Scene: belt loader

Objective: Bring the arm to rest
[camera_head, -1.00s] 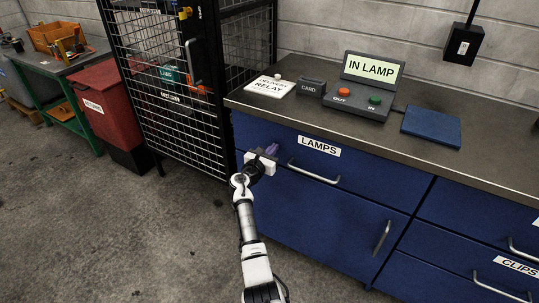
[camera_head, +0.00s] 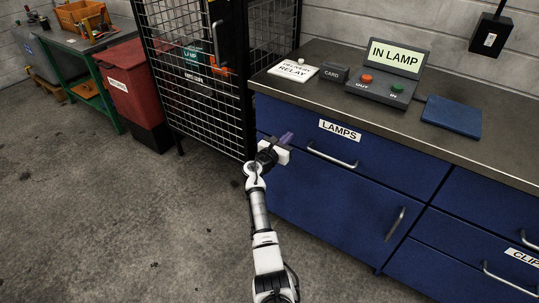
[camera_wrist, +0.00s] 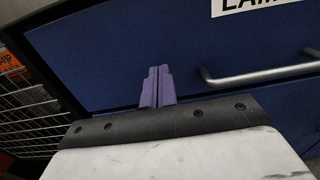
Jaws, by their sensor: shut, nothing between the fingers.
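My gripper (camera_head: 287,138) is at the front of the blue cabinet, left of the handle of the drawer labelled LAMPS (camera_head: 340,131). In the wrist view its two purple fingers (camera_wrist: 157,88) are together with nothing between them. The blue drawer front lies beyond the fingertips; I cannot tell the exact gap. My white and black arm stretches up from the bottom of the head view, bent at the wrist.
The drawer handle (camera_head: 332,155) sticks out right of my gripper. A black mesh cage (camera_head: 195,85) stands to the left, with a red bin (camera_head: 130,80) beyond it. The counter (camera_head: 450,85) holds a button box (camera_head: 375,93) and a blue pad (camera_head: 451,117). The floor at left is clear.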

